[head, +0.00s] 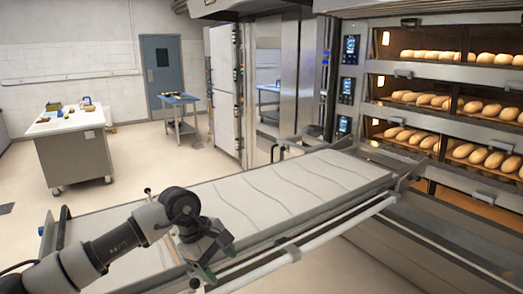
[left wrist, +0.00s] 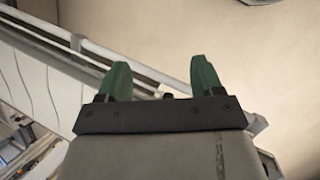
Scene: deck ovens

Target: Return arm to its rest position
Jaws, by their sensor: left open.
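My left arm comes in from the lower left of the head view. Its gripper (head: 213,274) is over the near side rail of the long loader with a pale cloth belt (head: 290,183). In the left wrist view the two green fingers (left wrist: 160,82) stand apart with nothing between them. Below them show the loader's rail and the bare floor. I cannot tell whether the gripper touches the rail. My right gripper is not in view.
The deck oven (head: 440,125) at the right holds several loaves on its decks. The loader reaches toward it. A white worktable (head: 70,130) and a small blue-topped table (head: 178,100) stand at the back left. Floor (head: 140,165) between them is clear.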

